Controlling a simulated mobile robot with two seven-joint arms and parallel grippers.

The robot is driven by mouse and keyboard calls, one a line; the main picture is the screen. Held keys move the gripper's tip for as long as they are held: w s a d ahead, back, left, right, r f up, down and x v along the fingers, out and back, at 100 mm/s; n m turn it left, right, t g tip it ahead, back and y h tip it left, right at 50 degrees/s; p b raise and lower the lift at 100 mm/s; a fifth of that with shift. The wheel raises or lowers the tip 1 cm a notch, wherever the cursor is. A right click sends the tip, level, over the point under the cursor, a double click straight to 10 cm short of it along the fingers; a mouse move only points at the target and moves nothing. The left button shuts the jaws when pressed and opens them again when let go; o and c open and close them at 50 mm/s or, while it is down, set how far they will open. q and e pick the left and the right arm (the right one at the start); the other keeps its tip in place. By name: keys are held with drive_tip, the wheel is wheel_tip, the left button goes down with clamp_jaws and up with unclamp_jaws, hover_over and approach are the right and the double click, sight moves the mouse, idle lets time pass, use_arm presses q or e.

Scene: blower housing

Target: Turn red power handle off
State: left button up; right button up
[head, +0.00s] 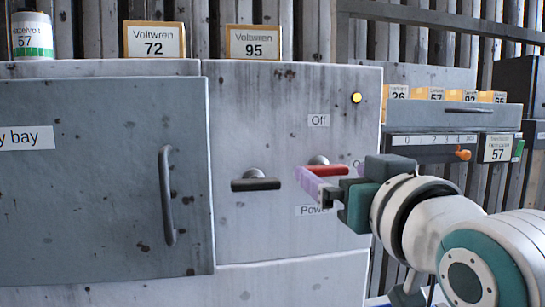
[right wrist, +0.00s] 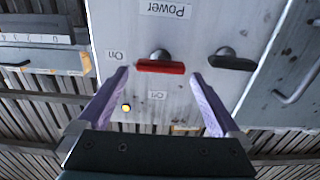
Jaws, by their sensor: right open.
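The red power handle (head: 328,171) is a horizontal bar on a round grey mount on the grey panel. The "Off" label (head: 318,120) is above it, a partly hidden "O" label is at its right, and "Power" is below. The right wrist view shows the handle (right wrist: 161,67) upside down, with "On" (right wrist: 115,56) beside it. My right gripper (head: 312,185) is at the handle, covering part of it in the head view. In the wrist view its purple fingers (right wrist: 160,78) are spread, one on each side of the bar, with gaps. My left gripper is out of view.
A black handle (head: 255,184) sits left of the red one. A yellow light (head: 356,98) shows at the panel's upper right. A grey door (head: 90,190) with a vertical pull is at the left. Boxes (head: 253,42) stand on top. A slider unit (head: 430,145) is at the right.

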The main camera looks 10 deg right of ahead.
sight(323, 169)
drive_tip(key=shift+w+p, duration=0.3)
drive_tip(key=shift+w, duration=0.9)
drive_tip(key=shift+w+a, duration=0.1)
drive_tip(key=shift+w, duration=0.05)
drive_tip(key=c, duration=1.1)
drive_tip(key=shift+c, duration=0.2)
